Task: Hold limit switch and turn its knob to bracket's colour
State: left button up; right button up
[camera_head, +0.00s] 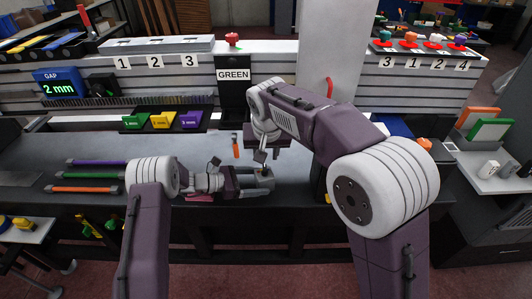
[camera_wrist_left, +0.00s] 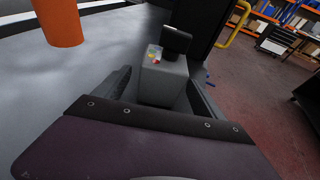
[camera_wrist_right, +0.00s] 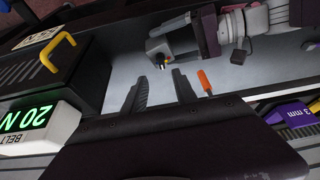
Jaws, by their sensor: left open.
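The limit switch appears to be the grey box (camera_wrist_left: 160,82) in the left wrist view. It has a black part (camera_wrist_left: 177,40) on its far end and small red and yellow marks on top. My left gripper (camera_head: 264,178) is open, with its fingers on either side of the box; contact cannot be told. In the right wrist view the box (camera_wrist_right: 156,46) shows a small dark knob with a yellowish mark. My right gripper (camera_wrist_right: 160,88) is open and empty, pointing down near the switch. In the head view the right gripper (camera_head: 261,154) is above it. I cannot identify the bracket.
A sign reading GREEN (camera_head: 233,75) stands at the back under a red knob. An orange-handled tool (camera_head: 236,146) stands close to the grippers. Green, yellow and purple gap blocks (camera_head: 162,120) line the back. Coloured rods (camera_head: 90,176) lie at left.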

pick_arm(q)
jog(key=v, duration=1)
jog(key=shift+s+a+r, duration=0.1)
jog(key=shift+a, duration=0.05)
jog(key=shift+s, duration=0.25)
jog(key=s+r+m+g+y+p, duration=0.25)
jog(key=s+m+g+y, duration=0.4)
jog(key=s, duration=0.75)
jog(key=s+a+r+m+t+y+p, duration=0.3)
jog(key=s+a+m+y, duration=0.2)
jog(key=m, duration=0.9)
jog(key=s+y, duration=0.2)
jog(key=s, duration=0.2)
jog(key=shift+a+m, duration=0.35)
jog(key=shift+a, duration=0.05)
pick_arm(e)
jog(key=s+d+f+g, duration=0.1)
jog(key=s+d+f, duration=0.4)
jog(key=s+d, duration=0.3)
jog(key=s+d+f+g, duration=0.2)
jog(key=s+d+f, duration=0.3)
jog(key=s+d, duration=0.4)
jog(key=s, duration=0.3)
jog(key=shift+s+d+m, duration=0.15)
jog(key=shift+s+m, duration=0.15)
jog(key=shift+s, duration=0.1)
pick_arm(q)
jog(key=shift+r+t, duration=0.15)
jog(key=shift+t, duration=0.1)
